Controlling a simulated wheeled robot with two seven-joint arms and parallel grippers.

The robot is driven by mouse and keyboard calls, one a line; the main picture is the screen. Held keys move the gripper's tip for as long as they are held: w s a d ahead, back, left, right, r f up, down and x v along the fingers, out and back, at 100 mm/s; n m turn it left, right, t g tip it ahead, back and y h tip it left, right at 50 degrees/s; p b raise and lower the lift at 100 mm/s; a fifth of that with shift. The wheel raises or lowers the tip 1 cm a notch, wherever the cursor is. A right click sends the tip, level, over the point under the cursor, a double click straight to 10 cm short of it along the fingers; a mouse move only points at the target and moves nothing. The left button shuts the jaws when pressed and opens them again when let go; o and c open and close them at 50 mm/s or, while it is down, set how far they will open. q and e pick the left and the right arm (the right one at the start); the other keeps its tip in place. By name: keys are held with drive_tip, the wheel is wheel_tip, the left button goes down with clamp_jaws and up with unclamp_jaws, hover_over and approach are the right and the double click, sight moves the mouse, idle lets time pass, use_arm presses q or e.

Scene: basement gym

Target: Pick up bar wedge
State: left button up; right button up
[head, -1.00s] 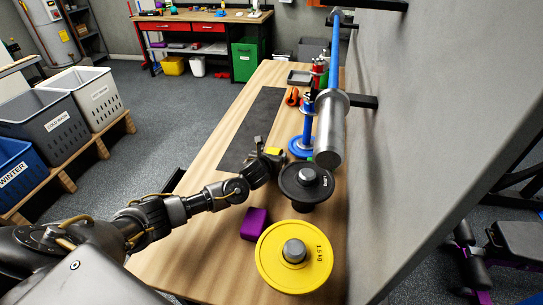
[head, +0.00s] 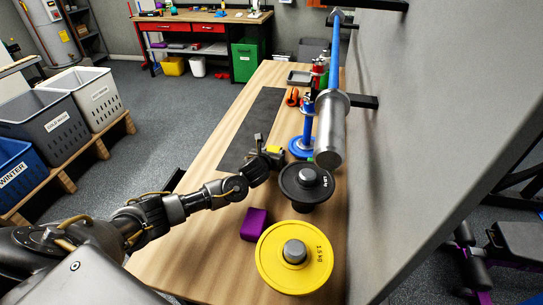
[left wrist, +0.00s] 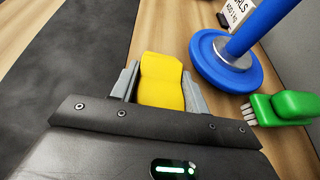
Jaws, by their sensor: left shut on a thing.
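The bar wedge is a yellow block (left wrist: 162,82) with a bent top face, seen between the two grey fingers of my left gripper (left wrist: 161,90) in the left wrist view. The fingers are shut on its sides. In the head view the wedge (head: 274,150) shows as a small yellow patch at the tip of my left gripper (head: 270,157), over the wooden bench near the dark mat. Its underside is hidden, and I cannot tell its height above the bench. My right gripper is not in view.
A blue plate stand (left wrist: 225,62) and a green brush (left wrist: 283,107) are right of the wedge. A black plate (head: 306,183), yellow plate (head: 294,257) and purple block (head: 254,224) are nearer. A barbell (head: 330,135) overhangs the bench. The dark mat (head: 252,130) is clear.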

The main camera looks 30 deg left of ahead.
use_arm(q)
drive_tip(key=s+r, duration=0.1)
drive_tip(key=r, duration=0.1)
drive_tip(key=s+a+r, duration=0.1)
drive_tip(key=r, duration=0.1)
drive_tip(key=s+r+b, duration=0.1)
drive_tip(key=s+r, duration=0.1)
drive_tip(key=r, duration=0.1)
drive_tip(key=shift+a, duration=0.3)
drive_tip(key=s+a+r, duration=0.3)
drive_tip(key=s+r, duration=0.2)
drive_tip(key=s, duration=0.4)
drive_tip(key=shift+s+a, duration=0.15)
